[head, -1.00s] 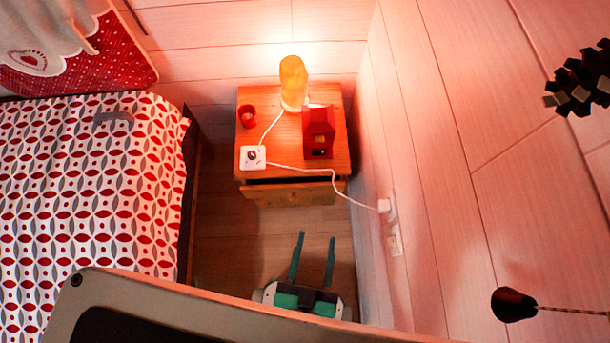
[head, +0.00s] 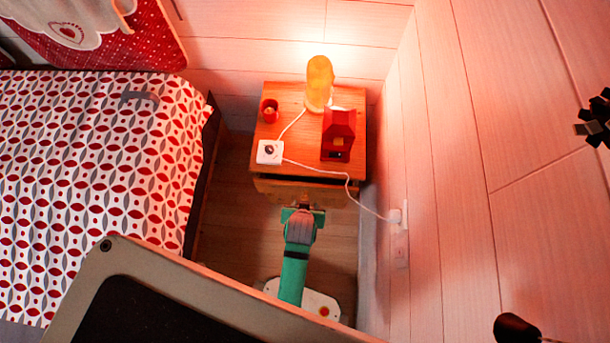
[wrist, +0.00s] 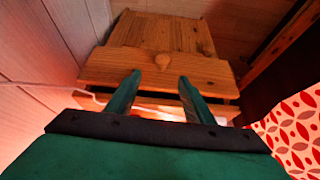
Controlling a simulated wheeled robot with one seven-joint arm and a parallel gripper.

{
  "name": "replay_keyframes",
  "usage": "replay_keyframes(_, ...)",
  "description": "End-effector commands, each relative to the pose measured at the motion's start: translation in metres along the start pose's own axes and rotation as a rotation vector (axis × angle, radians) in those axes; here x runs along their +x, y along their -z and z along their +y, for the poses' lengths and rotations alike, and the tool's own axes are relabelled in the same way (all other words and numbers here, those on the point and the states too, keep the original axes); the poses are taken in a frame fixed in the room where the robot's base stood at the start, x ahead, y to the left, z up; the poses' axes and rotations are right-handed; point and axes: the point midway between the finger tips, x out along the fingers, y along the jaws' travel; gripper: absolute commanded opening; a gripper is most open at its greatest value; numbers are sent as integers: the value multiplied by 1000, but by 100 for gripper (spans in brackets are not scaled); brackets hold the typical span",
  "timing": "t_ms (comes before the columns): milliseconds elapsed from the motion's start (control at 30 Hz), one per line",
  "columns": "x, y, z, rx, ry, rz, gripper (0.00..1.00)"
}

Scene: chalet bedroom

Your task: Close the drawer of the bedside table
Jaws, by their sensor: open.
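The wooden bedside table (head: 290,98) stands in the corner by the wall. Its drawer (head: 335,194) sticks out a little, with a dark gap below the tabletop edge. In the wrist view, the drawer front (wrist: 110,68) and its round wooden knob (wrist: 162,61) show ahead of my gripper (wrist: 154,78). The two teal fingers are open and empty, with their tips on either side below the knob in the picture. In the head view, my gripper (head: 303,212) is just in front of the drawer. Whether the fingers touch the drawer front I cannot tell.
A yellow lamp (head: 319,82), red cup (head: 269,110), red house-shaped object (head: 338,135) and white switch box (head: 270,152) stand on the tabletop. A white cable (head: 349,190) hangs past the drawer's right side to a wall socket (head: 396,216). The bed (head: 110,170) is left.

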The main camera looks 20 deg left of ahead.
Motion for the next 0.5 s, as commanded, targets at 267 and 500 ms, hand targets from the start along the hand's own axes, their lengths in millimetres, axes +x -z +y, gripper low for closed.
replay_keyframes(267,17,13,-6,-38,9,-108,48)
replay_keyframes(500,42,10,-7,-40,8,-115,48)
